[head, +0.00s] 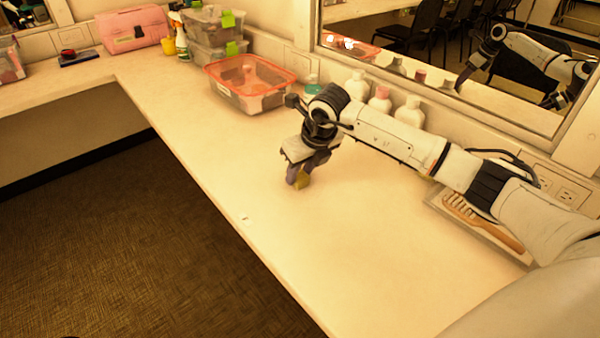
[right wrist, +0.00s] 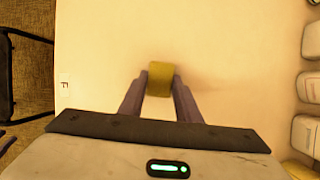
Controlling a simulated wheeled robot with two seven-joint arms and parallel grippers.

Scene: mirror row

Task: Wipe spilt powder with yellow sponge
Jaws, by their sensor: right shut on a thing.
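The yellow sponge (head: 301,181) is at the counter surface, between the fingers of my right gripper (head: 298,176). In the right wrist view the sponge (right wrist: 161,78) sits between the two fingertips of my right gripper (right wrist: 160,88), which is shut on it. A faint brownish smear (right wrist: 207,84) that may be powder lies on the counter just right of the sponge in the wrist view. I cannot make out clear powder in the head view. My left gripper is not in view.
The pale counter (head: 330,260) is clear around the sponge. Behind stand an orange-rimmed clear bin (head: 250,100) and white bottles (head: 410,110) below the mirror (head: 450,60). A tray with a wooden brush (head: 480,220) lies under my right arm. The counter's front edge drops to carpet.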

